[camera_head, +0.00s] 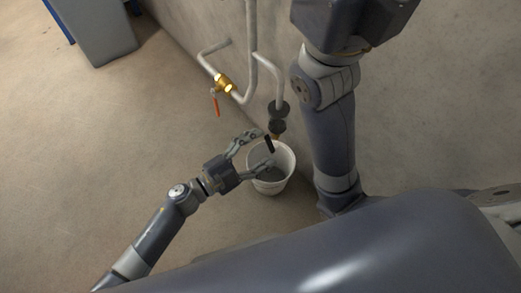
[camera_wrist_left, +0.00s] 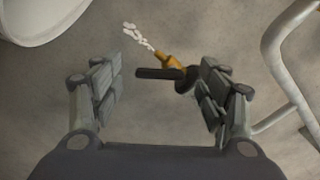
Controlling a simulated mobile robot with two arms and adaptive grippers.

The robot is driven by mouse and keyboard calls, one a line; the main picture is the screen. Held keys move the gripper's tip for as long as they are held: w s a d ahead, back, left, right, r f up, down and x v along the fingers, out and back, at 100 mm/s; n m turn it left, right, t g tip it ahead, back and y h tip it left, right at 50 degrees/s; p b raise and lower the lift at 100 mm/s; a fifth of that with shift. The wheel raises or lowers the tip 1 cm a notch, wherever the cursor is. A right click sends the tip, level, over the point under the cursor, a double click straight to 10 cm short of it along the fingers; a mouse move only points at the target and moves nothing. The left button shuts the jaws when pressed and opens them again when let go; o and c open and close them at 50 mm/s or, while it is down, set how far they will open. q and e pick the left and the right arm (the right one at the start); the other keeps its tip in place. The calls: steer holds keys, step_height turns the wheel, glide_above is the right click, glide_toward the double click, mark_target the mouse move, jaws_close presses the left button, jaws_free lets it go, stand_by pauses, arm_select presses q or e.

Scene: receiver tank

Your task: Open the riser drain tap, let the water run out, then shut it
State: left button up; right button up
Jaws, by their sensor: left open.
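The drain tap is brass with a black lever. In the left wrist view the tap's brass spout (camera_wrist_left: 172,61) points up and left. Its black lever (camera_wrist_left: 160,73) lies crosswise between my fingers, nearer the right one. White blobs like running water (camera_wrist_left: 136,34) trail from the spout. In the head view the lever (camera_head: 268,144) hangs at the foot of a pipe, above the white bucket (camera_head: 287,180). My left gripper (camera_head: 266,149) is open around the lever, over the bucket; its fingers (camera_wrist_left: 163,80) stand apart. My right gripper is out of view.
White pipes (camera_head: 252,50) run down the wall, with dark fittings (camera_head: 279,112) above the tap. A brass valve with an orange handle (camera_head: 215,104) sits left of them. A grey cabinet (camera_head: 97,30) stands far left. The floor at left is clear.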

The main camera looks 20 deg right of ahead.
arm_select(q)
steer(key=shift+w+d, duration=0.1)
steer(key=shift+d, duration=0.2)
steer(key=c, duration=1.1)
steer(key=shift+o, duration=0.2)
steer(key=shift+w+m, duration=0.1)
steer(key=shift+m, duration=0.6)
steer(key=o, duration=1.1)
steer(key=shift+c, duration=0.2)
steer(key=v, duration=0.7)
steer(key=shift+a, duration=0.25)
